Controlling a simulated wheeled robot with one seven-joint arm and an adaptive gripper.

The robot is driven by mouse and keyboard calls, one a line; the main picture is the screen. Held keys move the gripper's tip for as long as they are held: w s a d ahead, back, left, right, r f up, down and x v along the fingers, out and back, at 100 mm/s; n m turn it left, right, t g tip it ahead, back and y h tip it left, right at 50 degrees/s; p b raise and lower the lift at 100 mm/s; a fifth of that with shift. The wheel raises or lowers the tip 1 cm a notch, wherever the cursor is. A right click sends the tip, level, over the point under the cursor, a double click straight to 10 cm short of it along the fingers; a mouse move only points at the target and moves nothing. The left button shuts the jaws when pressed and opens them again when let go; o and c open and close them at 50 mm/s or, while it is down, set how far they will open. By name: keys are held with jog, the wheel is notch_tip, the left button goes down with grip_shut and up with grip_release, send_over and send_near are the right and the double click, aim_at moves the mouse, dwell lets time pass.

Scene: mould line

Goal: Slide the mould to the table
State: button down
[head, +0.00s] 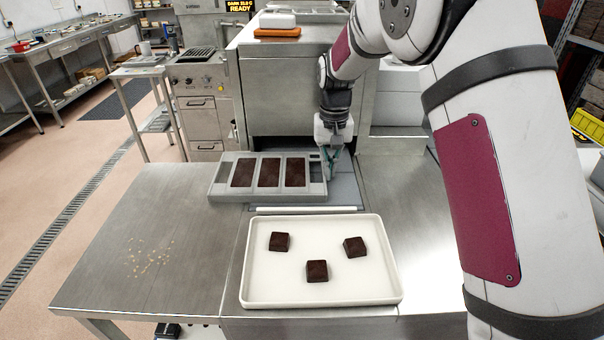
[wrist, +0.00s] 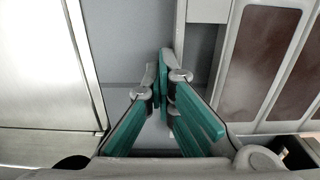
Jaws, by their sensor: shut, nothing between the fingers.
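The mould (head: 222,180) is a grey tray with three compartments filled with dark brown chocolate. In the head view it lies in front of the machine opening, its left part over the steel table (head: 150,250) and its right part over a grey strip. My gripper (head: 332,172) is shut and empty, fingers pointing down just at the right end of the mould. In the wrist view the mould (wrist: 230,75) is at the right, with two brown compartments visible, and my gripper (wrist: 163,85) is close beside its edge. I cannot tell whether they touch.
A white tray (head: 255,290) with three dark chocolate pieces stands in front of the mould. The steel machine (head: 290,95) rises behind. Crumbs (head: 150,258) lie on the table at the left; the table around them is clear.

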aim_at(279, 171)
jog(key=shift+a+b, duration=1.2)
jog(key=shift+a, duration=5.1)
jog(key=shift+d+r+p, duration=0.2)
jog(key=shift+d+r, duration=0.3)
jog(key=shift+r, duration=0.7)
jog(key=shift+d+r+p, duration=0.2)
jog(key=shift+d+r, duration=0.35)
jog(key=shift+r, duration=0.6)
jog(key=shift+d+r+p, duration=0.2)
jog(key=shift+d+r, duration=0.3)
jog(key=shift+r, duration=0.7)
